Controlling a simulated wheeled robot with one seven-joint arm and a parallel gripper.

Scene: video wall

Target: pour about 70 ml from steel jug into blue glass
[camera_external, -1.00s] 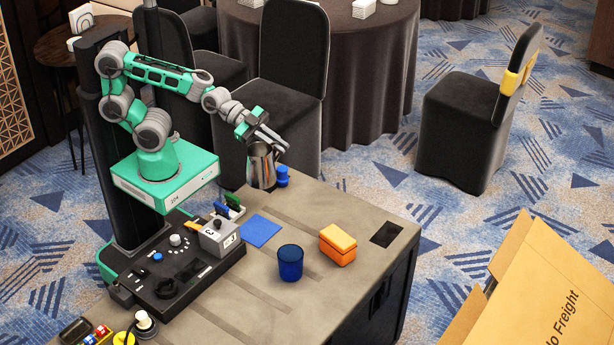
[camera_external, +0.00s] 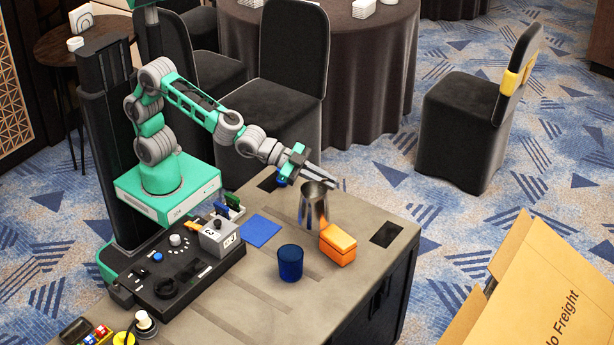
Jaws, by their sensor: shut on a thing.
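The steel jug (camera_external: 312,208) is held by my gripper (camera_external: 322,181) at its upper part, roughly upright. It is behind the orange box in the picture; whether its base touches the table cannot be told. My gripper is shut on the jug. The blue glass (camera_external: 290,262) stands upright on the table, below and left of the jug in the picture, apart from it. The contents of the jug and glass cannot be made out.
An orange box (camera_external: 338,245) stands right of the glass, close to the jug. A flat blue square (camera_external: 261,232) lies to the left. A grey device (camera_external: 218,237) sits on the black panel. A blue object (camera_external: 286,175) is partly hidden behind my gripper. Bare table (camera_external: 245,300) lies in front.

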